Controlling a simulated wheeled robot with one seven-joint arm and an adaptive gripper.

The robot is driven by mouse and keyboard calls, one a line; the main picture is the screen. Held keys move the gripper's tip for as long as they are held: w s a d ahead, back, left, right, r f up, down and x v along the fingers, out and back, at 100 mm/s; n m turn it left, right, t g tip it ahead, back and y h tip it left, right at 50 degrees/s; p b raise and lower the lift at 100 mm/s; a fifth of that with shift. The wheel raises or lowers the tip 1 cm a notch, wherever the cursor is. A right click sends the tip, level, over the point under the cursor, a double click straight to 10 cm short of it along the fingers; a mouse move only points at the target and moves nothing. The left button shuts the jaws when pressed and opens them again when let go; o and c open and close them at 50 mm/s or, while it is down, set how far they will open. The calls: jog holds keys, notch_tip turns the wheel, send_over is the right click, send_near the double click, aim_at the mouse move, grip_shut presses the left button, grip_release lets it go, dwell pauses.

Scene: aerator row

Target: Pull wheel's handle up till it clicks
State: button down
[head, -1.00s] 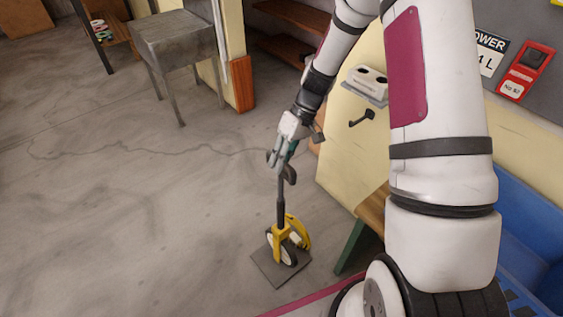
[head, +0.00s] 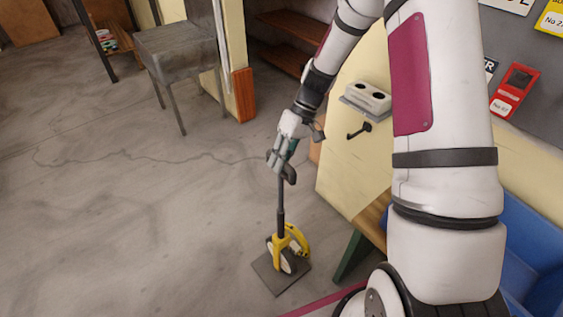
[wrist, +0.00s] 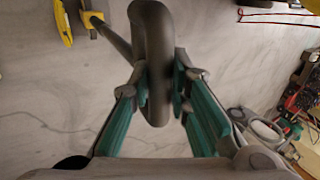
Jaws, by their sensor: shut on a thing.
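The measuring wheel (head: 286,258), with a yellow frame and a pale wheel, stands upright on a dark square plate (head: 268,283) on the floor. A thick dark tube (head: 281,222) rises from its frame, and a thinner rod (head: 281,195) comes out of its top. The rod ends in a dark curved handle (head: 290,176), which also shows in the wrist view (wrist: 152,40). My gripper (head: 281,166) is shut on this handle, high above the wheel. In the wrist view its green-padded fingers (wrist: 160,92) press the handle from both sides.
A wooden-topped bench (head: 372,217) with a green leg stands right of the wheel. A cream panel (head: 350,165) with a dark crank stands behind it. A grey metal stand (head: 180,55) is at the upper left. The floor left of the wheel is clear.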

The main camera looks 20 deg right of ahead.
jog(key=shift+r+p, duration=0.95)
jog(key=shift+r, duration=0.75)
jog(key=c, duration=1.4)
grip_release()
jog(key=shift+c, duration=0.2)
jog(key=p+v, duration=0.3)
jog(key=v, duration=0.6)
jog(key=shift+p, duration=0.3)
